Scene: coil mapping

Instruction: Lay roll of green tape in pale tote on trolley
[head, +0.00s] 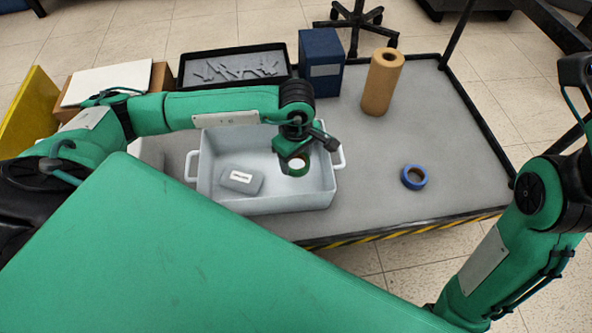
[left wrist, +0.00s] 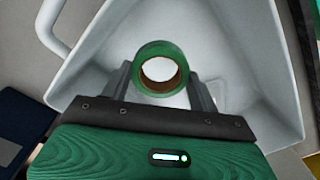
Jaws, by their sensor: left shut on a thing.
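My left gripper (left wrist: 160,88) is shut on the roll of green tape (left wrist: 146,52), which sits between its two fingers in the left wrist view. In the head view the green tape (head: 297,170) hangs below my left gripper (head: 296,163), over the right part of the pale tote (head: 280,205). The tote stands on the grey trolley (head: 370,200). Its white wall fills much of the left wrist view (left wrist: 235,40). A grey labelled box (head: 240,181) lies inside the tote on the left. My right gripper is out of view; only my right arm shows.
A blue tape roll (head: 414,177) lies on the trolley to the right. A brown paper roll (head: 382,82) stands at the back. A blue box (head: 321,62) and a black tray (head: 235,67) stand behind the tote. The trolley's right part is mostly clear.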

